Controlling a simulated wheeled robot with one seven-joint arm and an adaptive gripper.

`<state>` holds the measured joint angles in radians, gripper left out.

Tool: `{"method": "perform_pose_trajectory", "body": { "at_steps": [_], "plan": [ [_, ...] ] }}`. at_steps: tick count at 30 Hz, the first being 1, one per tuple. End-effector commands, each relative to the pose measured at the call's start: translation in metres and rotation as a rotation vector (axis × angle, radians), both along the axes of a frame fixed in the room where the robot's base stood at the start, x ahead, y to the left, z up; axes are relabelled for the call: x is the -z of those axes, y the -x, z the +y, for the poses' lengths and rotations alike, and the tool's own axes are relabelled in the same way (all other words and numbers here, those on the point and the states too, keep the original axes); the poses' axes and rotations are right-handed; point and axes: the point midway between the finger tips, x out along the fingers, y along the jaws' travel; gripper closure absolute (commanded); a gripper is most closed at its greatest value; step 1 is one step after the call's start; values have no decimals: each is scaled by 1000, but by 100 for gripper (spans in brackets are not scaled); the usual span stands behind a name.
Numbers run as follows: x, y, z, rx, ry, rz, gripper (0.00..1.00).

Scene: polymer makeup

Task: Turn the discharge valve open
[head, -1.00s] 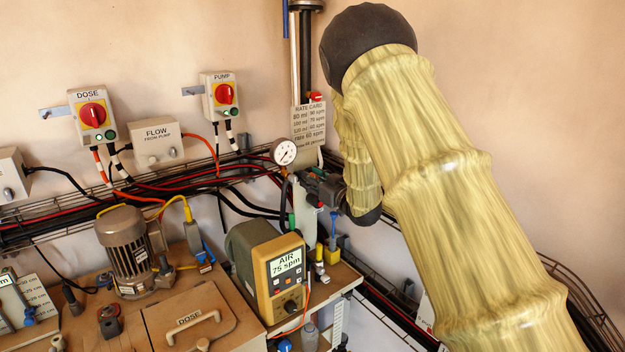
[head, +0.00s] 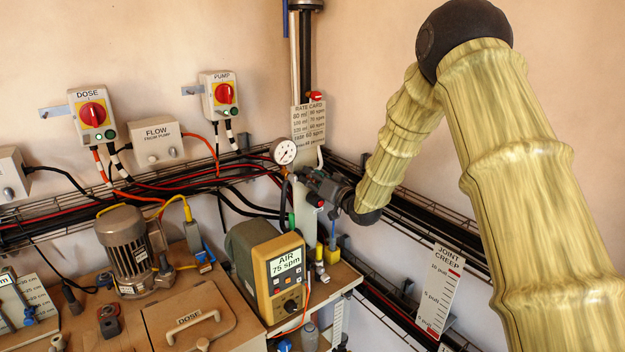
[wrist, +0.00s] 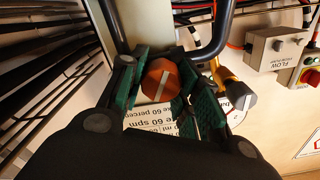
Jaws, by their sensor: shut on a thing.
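An orange-brown round knob with a pale stripe across its face (wrist: 158,82), which I take for the discharge valve, shows in the wrist view. It sits between the green-padded fingers of my gripper (wrist: 160,92), which is shut on it. The stripe runs at a slant in that picture. In the head view my gripper (head: 308,182) is at the pipework just below the rate card (head: 309,122) and right of the round gauge (head: 284,151). The knob is hidden behind the gripper there.
A wire cable tray (head: 430,225) runs along the right wall behind my arm, with a joint creep card (head: 440,290) below it. Bare wall lies to the upper right.

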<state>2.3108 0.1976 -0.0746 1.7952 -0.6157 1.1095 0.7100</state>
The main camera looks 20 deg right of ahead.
Motion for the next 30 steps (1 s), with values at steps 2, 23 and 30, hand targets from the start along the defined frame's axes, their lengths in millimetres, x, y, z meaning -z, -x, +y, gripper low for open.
{"method": "perform_pose_trajectory", "body": {
  "at_steps": [2,23,30],
  "plan": [
    [0,0,-2,2,-68,23,91],
    [5,0,-4,2,-667,238,91],
    [5,-1,-4,1,-844,304,91]
  ]
}}
